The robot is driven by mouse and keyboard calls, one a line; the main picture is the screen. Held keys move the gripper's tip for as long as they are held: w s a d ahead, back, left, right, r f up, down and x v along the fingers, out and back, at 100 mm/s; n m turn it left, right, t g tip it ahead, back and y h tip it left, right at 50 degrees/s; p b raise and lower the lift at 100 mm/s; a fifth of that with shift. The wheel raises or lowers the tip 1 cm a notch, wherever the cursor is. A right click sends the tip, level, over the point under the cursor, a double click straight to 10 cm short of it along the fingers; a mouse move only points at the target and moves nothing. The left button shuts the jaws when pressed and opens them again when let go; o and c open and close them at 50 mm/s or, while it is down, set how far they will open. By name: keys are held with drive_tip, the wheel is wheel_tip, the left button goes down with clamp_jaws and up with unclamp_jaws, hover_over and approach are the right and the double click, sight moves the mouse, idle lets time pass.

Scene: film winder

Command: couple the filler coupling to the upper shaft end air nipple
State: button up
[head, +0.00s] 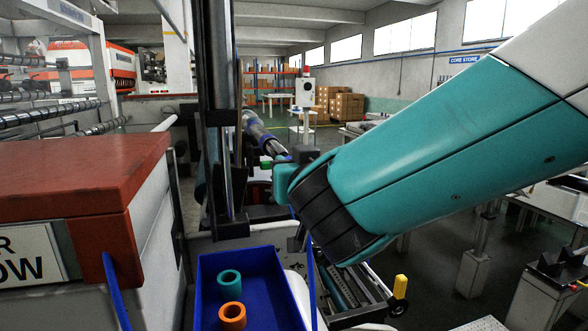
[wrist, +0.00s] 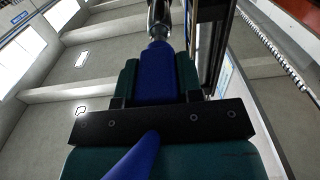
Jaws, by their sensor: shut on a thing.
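The blue filler coupling (wrist: 156,84) sits between the two teal fingers of my gripper (wrist: 157,72) in the wrist view. The gripper is shut on it. Its narrower end points up the picture toward a shiny metal shaft end (wrist: 160,14). The two line up closely; I cannot tell whether they touch, and no separate air nipple stands out. A blue hose (wrist: 132,160) runs back from the coupling. In the head view my arm hides most of the gripper and the coupling. A metallic shaft with a blue part (head: 262,136) shows beyond the arm.
A blue tray (head: 262,305) holds a teal ring (head: 230,282) and an orange ring (head: 232,316). Dark vertical posts (head: 222,110) stand left of my arm. A red-topped cabinet (head: 75,175) fills the left front. Open floor (head: 430,245) lies to the right.

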drive_tip(key=shift+x, duration=1.6)
drive_tip(key=o, duration=1.1)
drive_tip(key=shift+s, duration=0.1)
drive_tip(key=shift+s+d+f, duration=0.1)
drive_tip(key=shift+s, duration=0.2)
drive_tip(key=b+v, duration=0.8)
drive_tip(key=v, duration=0.8)
drive_tip(key=shift+s, duration=0.2)
drive_tip(key=shift+d, duration=0.15)
